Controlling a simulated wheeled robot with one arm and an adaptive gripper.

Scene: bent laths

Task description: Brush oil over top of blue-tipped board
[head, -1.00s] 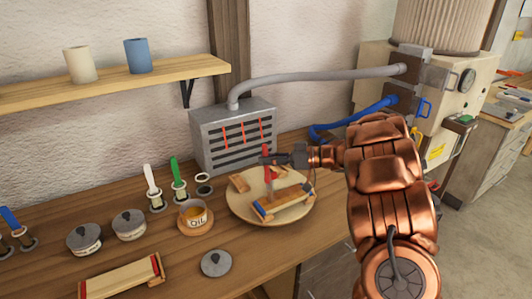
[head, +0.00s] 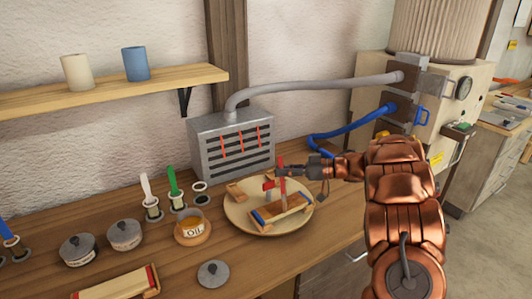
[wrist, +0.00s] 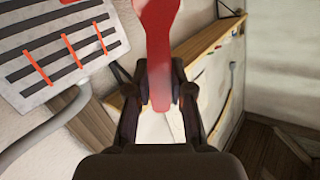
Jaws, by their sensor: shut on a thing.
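My gripper (head: 284,172) is shut on a red-handled brush (head: 281,186) that stands about upright over the board. The brush handle also shows between the jaws in the wrist view (wrist: 158,50). Whether the bristles touch the board I cannot tell; they are too small in the head view and out of the wrist view. The open oil pot (head: 192,231) stands left of the turntable.
A red-tipped board (head: 118,285) lies front left. White (head: 146,188) and green (head: 172,180) brushes stand in holders behind the oil pot. Lidded pots (head: 125,234) are further left, and a loose lid (head: 213,273) lies in front. A grey vented box (head: 232,145) stands close behind the turntable.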

